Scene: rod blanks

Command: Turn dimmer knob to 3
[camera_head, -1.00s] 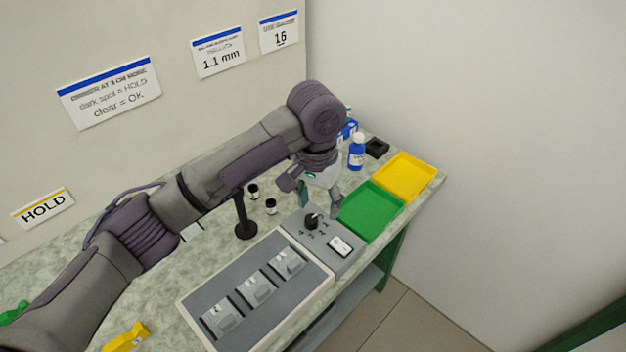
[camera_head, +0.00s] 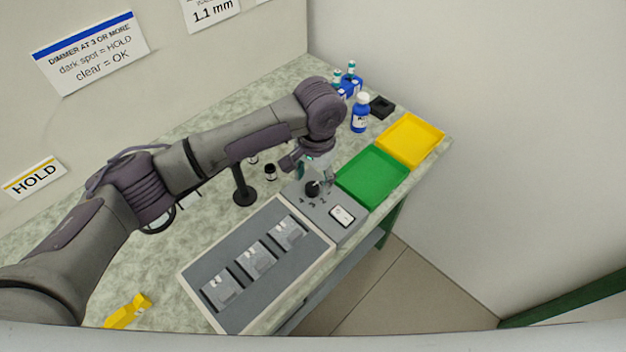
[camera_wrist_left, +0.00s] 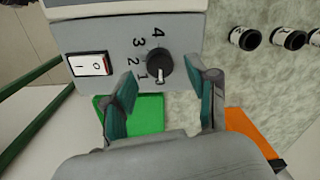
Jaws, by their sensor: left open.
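The black dimmer knob (camera_head: 312,188) sits on a grey control box (camera_head: 350,232) at the right end of the bench fixture. In the left wrist view the knob (camera_wrist_left: 159,68) has printed numbers 1 to 4 around its left side, and its pale pointer mark is at the bottom, near the 1. My left gripper (camera_head: 318,180) is at the knob in the head view. In the wrist view its two teal-padded fingers (camera_wrist_left: 165,95) are open, one on each side of the knob and apart from it. My right gripper is not in view.
A white rocker switch (camera_head: 342,215) is beside the knob. A green tray (camera_head: 372,178) and a yellow tray (camera_head: 411,140) lie beyond the box. A black stand (camera_head: 243,190), a blue bottle (camera_head: 360,113) and a grey panel with clear blocks (camera_head: 240,290) are nearby.

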